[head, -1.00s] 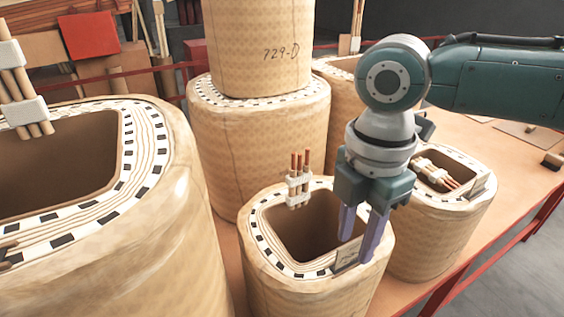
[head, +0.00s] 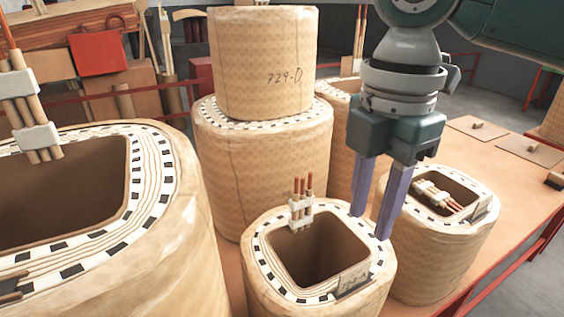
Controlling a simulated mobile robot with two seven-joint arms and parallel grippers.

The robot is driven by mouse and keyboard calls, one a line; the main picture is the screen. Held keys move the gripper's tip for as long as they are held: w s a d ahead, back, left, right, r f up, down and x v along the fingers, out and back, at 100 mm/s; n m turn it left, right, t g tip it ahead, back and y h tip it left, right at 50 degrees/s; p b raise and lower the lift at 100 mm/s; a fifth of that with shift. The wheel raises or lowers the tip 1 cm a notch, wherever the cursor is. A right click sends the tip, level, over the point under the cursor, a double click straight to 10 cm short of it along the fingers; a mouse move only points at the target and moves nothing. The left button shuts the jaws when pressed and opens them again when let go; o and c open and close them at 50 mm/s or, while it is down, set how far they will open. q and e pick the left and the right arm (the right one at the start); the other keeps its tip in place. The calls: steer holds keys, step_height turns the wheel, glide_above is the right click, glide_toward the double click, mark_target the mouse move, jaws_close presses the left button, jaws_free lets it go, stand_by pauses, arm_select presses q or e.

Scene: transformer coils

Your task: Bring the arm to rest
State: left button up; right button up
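My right gripper (head: 371,226) hangs down from the upper right, with its two purple fingers spread and nothing between them. It is above the right rim of the small front coil (head: 265,272), a paper-wrapped hollow coil with a checkered top. A small tag (head: 353,278) stands on that coil's front rim, and copper leads (head: 300,204) in white clamps stand at its back edge. To the right is another small coil (head: 440,262), partly behind the fingers, with leads lying across its opening. My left gripper is not in view.
A large coil (head: 165,275) fills the left foreground, with clamped leads (head: 38,135) standing up. A coil marked 729-D (head: 262,55) is stacked on a wider coil (head: 262,160) behind. Flat boards (head: 480,128) lie on the orange table (head: 524,190) at right, which has bare space.

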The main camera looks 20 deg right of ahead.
steer(key=s+a+f+m+t+y+p, duration=0.25)
steer(key=s+a+m, duration=0.45)
steer(key=a, duration=0.4)
steer(key=s+d+r+m+t+h+p, duration=0.1)
steer(key=s+d+r+m+h+p, duration=0.15)
steer(key=s+d+m, duration=0.65)
step_height(320, 180, up, 37)
steer(key=a+m+p, duration=0.1)
steer(key=p, duration=3.7)
steer(key=shift+a, duration=0.1)
